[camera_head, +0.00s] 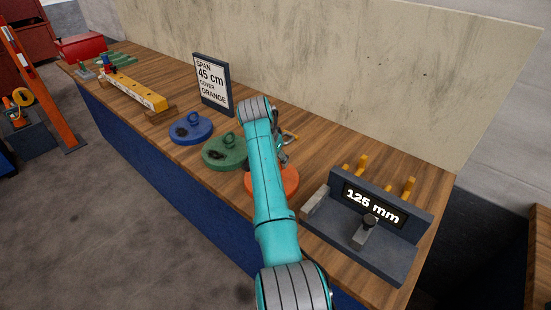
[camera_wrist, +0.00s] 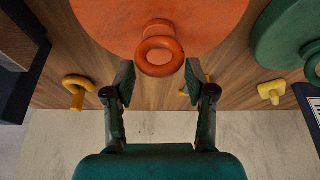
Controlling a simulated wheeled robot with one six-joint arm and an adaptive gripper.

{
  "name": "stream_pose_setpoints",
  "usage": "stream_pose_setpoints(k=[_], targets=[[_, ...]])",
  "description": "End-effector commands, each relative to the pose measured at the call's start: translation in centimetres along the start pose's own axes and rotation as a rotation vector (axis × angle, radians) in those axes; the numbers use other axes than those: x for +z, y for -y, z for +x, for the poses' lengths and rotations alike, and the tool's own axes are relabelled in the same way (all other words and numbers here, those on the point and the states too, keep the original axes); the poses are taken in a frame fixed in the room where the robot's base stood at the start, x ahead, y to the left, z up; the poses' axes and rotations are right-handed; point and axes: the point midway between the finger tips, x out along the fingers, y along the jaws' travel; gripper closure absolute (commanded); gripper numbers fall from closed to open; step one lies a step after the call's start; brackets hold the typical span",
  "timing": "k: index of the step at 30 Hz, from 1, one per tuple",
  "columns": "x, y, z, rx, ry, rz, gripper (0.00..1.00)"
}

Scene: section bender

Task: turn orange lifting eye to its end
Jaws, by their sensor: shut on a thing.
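The orange lifting eye (camera_wrist: 159,48) is a ring standing on a round orange cover (camera_wrist: 100,18), seen at the top of the wrist view. My gripper (camera_wrist: 160,74) has one finger on each side of the ring and is shut on it. In the head view the orange cover (camera_head: 290,184) shows only at its edges. My arm hides the lifting eye there, and only part of my gripper (camera_head: 281,152) shows.
A green cover (camera_head: 226,151) and a blue cover (camera_head: 190,128), each with its own eye, lie to the left. A sign (camera_head: 212,84) reads span 45 cm, cover orange. A dark gauge stand (camera_head: 385,245) reading 125 mm is at the right. A wall (camera_head: 350,80) runs behind the bench.

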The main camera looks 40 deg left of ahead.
Motion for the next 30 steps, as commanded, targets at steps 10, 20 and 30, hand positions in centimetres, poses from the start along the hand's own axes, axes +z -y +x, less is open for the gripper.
stream_pose_setpoints(k=[10,20,30], targets=[[0.08,-0.04,0.11,0.045,0.003,0.103,0.80],[0.07,-0.05,0.10,0.050,0.002,0.117,0.80],[0.05,-0.03,0.07,0.049,0.002,0.116,0.20]])
